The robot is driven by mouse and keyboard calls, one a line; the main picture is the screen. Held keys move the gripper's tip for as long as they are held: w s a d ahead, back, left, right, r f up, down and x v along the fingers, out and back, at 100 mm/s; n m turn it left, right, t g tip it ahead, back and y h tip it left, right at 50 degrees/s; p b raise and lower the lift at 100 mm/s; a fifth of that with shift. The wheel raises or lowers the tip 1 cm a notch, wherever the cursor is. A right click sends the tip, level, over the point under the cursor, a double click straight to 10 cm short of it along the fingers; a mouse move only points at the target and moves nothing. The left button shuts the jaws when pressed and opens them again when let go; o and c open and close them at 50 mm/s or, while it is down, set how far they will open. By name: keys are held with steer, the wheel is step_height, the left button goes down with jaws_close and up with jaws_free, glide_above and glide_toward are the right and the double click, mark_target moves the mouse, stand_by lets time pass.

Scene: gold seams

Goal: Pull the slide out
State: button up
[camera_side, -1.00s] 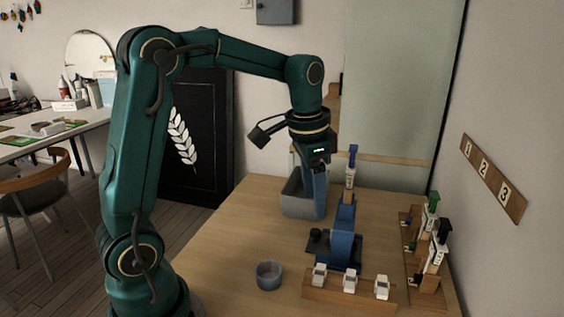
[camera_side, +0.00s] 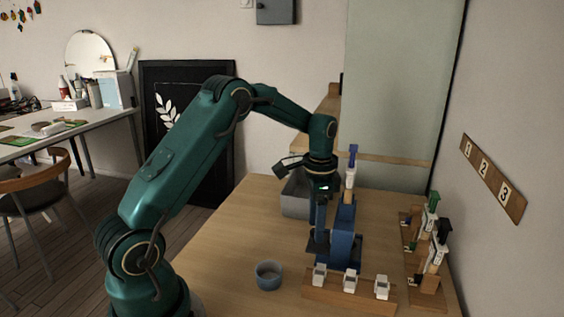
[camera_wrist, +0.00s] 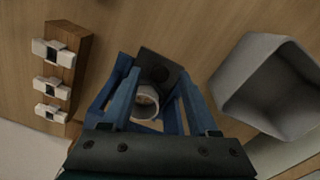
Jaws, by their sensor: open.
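A blue device (camera_side: 345,232) stands on the wooden table, with a white upright part and blue top (camera_side: 351,165) above it. In the wrist view, a dark square plate with a round knob, which looks like the slide (camera_wrist: 172,70), lies between my fingers. My gripper (camera_side: 318,240) is lowered at the left side of the device and hides the plate in the side view. In the wrist view my gripper (camera_wrist: 158,85) shows its blue fingers apart, on either side of the plate and a pale round part (camera_wrist: 146,102). I cannot tell whether they touch anything.
A grey bin (camera_side: 295,205) stands behind my gripper. A small grey-blue cup (camera_side: 269,275) is at front left. A wooden rack (camera_side: 335,291) with white clips is in front, and stands with white pieces (camera_side: 434,255) are on the right. The left table area is clear.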

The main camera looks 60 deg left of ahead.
steer(key=shift+f, duration=0.25)
jaws_close()
steer(key=shift+r, duration=0.1)
stand_by(1.2)
